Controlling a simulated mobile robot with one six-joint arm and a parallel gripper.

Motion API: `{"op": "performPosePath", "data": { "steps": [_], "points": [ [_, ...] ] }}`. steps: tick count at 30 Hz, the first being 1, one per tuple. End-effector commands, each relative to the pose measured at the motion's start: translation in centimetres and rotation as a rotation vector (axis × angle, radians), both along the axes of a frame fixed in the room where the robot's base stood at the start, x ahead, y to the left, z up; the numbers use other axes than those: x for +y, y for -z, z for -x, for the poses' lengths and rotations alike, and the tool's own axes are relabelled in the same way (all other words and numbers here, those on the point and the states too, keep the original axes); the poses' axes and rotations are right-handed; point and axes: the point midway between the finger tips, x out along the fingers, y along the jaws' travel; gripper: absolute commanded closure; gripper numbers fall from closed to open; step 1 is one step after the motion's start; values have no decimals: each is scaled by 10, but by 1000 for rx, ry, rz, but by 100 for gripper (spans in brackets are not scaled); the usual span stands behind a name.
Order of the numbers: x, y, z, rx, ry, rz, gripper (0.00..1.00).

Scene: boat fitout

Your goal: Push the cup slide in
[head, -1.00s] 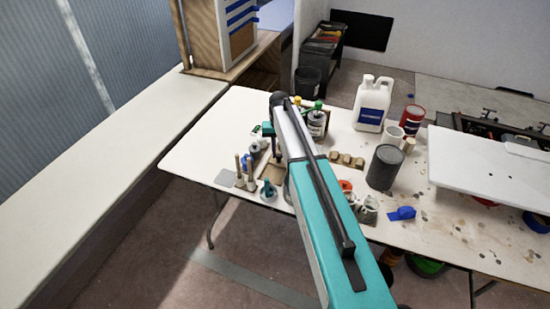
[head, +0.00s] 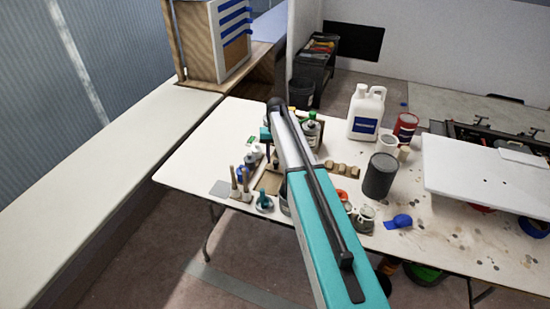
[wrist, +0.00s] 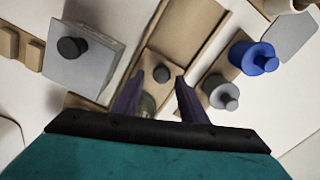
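In the wrist view a tan block with a dark round knob (wrist: 161,73) sits in a wooden channel; I take this to be the cup slide (wrist: 172,61). The wooden frame (wrist: 187,28) runs on beyond it. My gripper (wrist: 157,88) is open, its two purple fingers apart on either side of the near part of the block, with nothing seen clamped. A rounded greenish-grey thing (wrist: 147,104) shows partly between the fingers. Whether the fingers touch the block I cannot tell. In the head view the wooden frame (head: 270,182) is partly hidden by my arm, and the fingertips are not clear.
A grey box with a black knob (wrist: 85,55) stands left of the frame. Blue (wrist: 254,58) and grey (wrist: 222,93) knobbed pieces stand right. On the table (head: 190,158) are a white jug (head: 366,112), a dark can (head: 380,176) and small jars (head: 364,218). The table's left end is mostly clear.

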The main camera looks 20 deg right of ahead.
Motion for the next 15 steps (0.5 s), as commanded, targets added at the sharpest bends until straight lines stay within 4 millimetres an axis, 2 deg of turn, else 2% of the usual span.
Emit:
{"op": "performPosePath", "data": {
  "steps": [8,15],
  "points": [
    [0,-5,1,2,0,0,61],
    [0,-25,1,1,0,0,61]
  ]
}}
